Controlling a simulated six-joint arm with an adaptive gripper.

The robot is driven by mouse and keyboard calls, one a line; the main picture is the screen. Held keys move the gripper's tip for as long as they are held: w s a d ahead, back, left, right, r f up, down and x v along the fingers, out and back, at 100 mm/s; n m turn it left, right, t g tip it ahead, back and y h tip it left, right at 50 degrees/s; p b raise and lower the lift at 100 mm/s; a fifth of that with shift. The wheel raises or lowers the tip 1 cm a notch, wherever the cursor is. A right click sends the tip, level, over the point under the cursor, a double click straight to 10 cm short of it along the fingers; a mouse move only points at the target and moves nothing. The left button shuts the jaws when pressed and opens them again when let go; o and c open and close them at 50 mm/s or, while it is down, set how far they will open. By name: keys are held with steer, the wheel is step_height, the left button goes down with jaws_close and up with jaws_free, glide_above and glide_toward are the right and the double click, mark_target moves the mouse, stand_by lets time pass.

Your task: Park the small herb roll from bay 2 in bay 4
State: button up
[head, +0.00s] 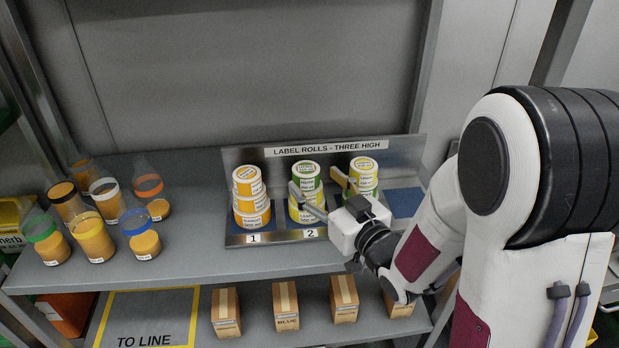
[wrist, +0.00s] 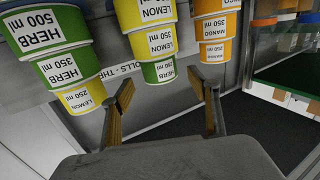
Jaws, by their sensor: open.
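The small herb roll (head: 306,171), green with a white 250 ml label, is on top of the bay 2 stack, above two yellow lemon rolls (head: 303,212). It also shows in the wrist view (wrist: 158,71), between my fingertips. My gripper (head: 311,177) is open and holds nothing. Its fingers (wrist: 161,80) point at the herb roll, one on each side; I cannot tell how far they reach around it. Bay 4 (head: 404,202), at the rack's right end, shows a bare blue floor, partly hidden by my arm.
Bay 1 holds a stack of mango rolls (head: 250,196). Bay 3 has a small lemon roll (head: 363,164) over herb rolls (wrist: 62,68), close beside my right finger. Jars (head: 92,238) stand at left. Boxes (head: 286,305) sit on the lower shelf.

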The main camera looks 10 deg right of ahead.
mark_target(309, 175)
steer(key=shift+r, duration=0.1)
steer(key=shift+w+r+g+h, duration=0.3)
steer(key=shift+w+r+h, duration=0.1)
steer(key=shift+r+h, duration=0.2)
steer(key=shift+s+a+r+m+g+h, duration=0.1)
steer(key=shift+s+a+m+g+h, duration=0.05)
steer(key=shift+s+m+g+h, duration=0.35)
steer(key=shift+s+a+r+m+g+h, duration=0.15)
steer(key=shift+s+m+g+h, duration=0.15)
steer(key=shift+s+m+h, duration=0.3)
steer(key=shift+s+a+r+m+g+h, duration=0.15)
steer(key=shift+s+m+g+h, duration=0.25)
steer(key=shift+s+h, duration=0.25)
steer(key=shift+w+f, duration=0.1)
steer(key=shift+w, duration=0.05)
steer(key=shift+x, duration=1.25)
steer(key=shift+w, duration=0.15)
steer(key=shift+r+x, duration=0.15)
steer(key=shift+x, duration=1.05)
steer(key=shift+r+x, duration=0.2)
steer(key=shift+x, duration=1)
